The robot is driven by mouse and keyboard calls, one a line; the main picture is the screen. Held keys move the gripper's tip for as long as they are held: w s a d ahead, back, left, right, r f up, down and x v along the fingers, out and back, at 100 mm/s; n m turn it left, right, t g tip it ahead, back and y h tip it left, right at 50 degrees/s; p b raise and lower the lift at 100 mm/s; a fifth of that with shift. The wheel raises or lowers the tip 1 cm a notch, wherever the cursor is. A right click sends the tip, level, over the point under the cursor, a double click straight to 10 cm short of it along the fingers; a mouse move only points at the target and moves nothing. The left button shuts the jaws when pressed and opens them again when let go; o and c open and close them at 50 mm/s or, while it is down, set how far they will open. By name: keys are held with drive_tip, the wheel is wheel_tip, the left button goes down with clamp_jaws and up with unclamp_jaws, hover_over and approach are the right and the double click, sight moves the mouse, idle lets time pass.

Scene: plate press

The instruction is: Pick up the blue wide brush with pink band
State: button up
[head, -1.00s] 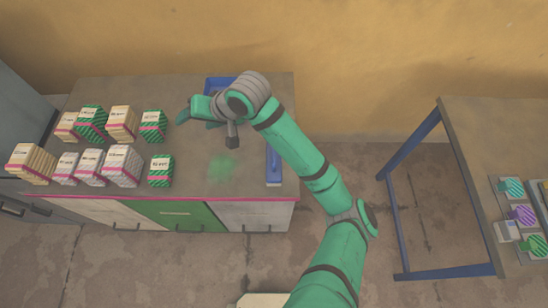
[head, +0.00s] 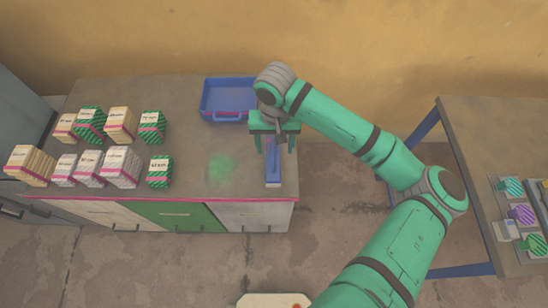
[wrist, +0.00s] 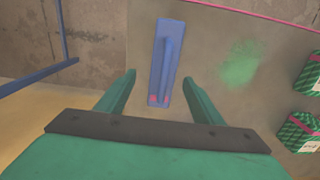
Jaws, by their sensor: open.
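The blue wide brush (head: 273,168) lies on the counter near its right edge, its long side running from back to front. In the wrist view the brush (wrist: 163,50) shows a long raised handle and pink marks at the end nearer my gripper. My gripper (head: 275,149) is open and empty over the back part of the brush, and hides its back end in the head view. In the wrist view my gripper's fingertips (wrist: 159,80) are on either side of the brush's near end. I cannot tell the exact height gap.
A blue tray (head: 228,117) sits at the counter's back, just left of my gripper. A green powdery patch (head: 222,167) lies left of the brush. Several striped boxes (head: 120,163) fill the counter's left. A blue-legged table (head: 470,150) stands to the right, across a floor gap.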

drive_tip(key=shift+a+f, duration=0.1)
drive_tip(key=shift+f, duration=0.45)
drive_tip(key=f, duration=0.4)
drive_tip(key=shift+s+a, duration=0.2)
drive_tip(key=shift+s, duration=0.15)
drive_tip(key=shift+f, duration=0.5)
drive_tip(key=shift+w, duration=0.1)
drive_tip(key=c, duration=1.2)
